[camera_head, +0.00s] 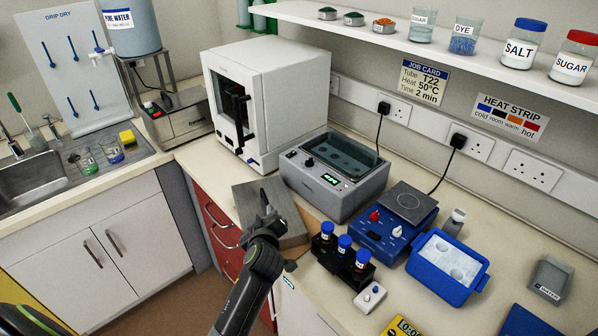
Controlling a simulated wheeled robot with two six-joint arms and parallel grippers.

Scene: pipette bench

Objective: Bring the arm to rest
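Right of the gripper stands a black rack (326,262) of blue-capped tubes, with a small white device (369,298) in front. A grey water bath (335,180), white cabinet (262,100), blue hotplate (385,228) and blue ice tray (447,265) stand nearby. A shelf (440,48) overhangs the back.

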